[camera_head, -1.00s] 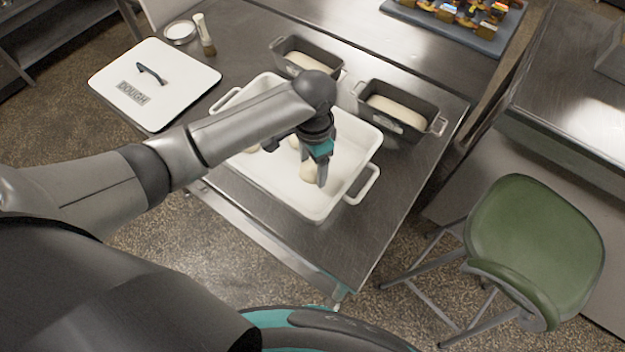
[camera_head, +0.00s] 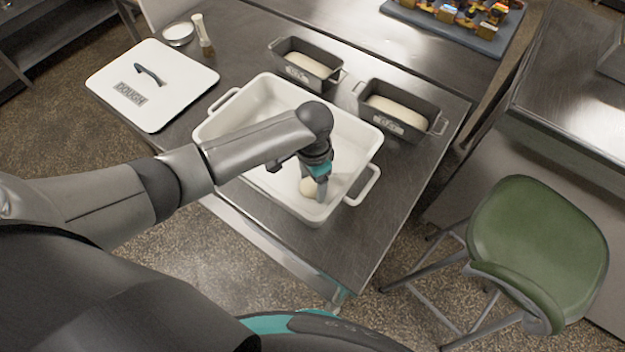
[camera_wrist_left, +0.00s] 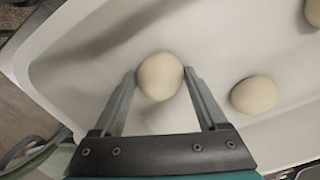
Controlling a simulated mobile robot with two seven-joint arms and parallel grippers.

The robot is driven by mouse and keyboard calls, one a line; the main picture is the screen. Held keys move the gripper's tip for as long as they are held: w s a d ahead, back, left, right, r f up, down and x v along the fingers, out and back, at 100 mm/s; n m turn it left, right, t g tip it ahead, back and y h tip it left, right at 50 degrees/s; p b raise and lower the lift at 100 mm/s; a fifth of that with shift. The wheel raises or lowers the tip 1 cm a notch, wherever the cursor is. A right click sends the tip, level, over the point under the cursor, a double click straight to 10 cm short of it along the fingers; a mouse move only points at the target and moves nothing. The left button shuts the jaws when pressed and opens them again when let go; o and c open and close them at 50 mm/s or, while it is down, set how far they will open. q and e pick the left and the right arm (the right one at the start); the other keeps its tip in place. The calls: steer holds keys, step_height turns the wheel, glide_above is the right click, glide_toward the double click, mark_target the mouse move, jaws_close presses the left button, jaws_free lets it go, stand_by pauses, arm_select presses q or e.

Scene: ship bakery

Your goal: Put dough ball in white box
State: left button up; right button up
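The white box (camera_head: 236,112), an open tray with two loop handles, stands on the metal table. My left gripper (camera_head: 321,190) reaches down into it near its front right corner. In the left wrist view, the fingers (camera_wrist_left: 160,76) are on both sides of a pale round dough ball (camera_wrist_left: 160,77) and appear to touch it. This dough ball also shows beside the finger in the head view (camera_head: 308,188). A second ball (camera_wrist_left: 255,95) lies on the box floor to its right, and a third (camera_wrist_left: 314,12) shows at the picture edge. My right gripper is out of view.
Two dark loaf tins with dough, one left (camera_head: 296,76) and one right (camera_head: 421,131), stand behind the box. A green chair (camera_head: 535,235) stands right.

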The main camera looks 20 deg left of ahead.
arm_select(q)
steer(key=o, duration=0.3)
steer(key=shift+o, duration=0.2)
step_height(320, 180, up, 12)
steer(key=p, duration=0.2)
steer(key=shift+r, duration=0.15)
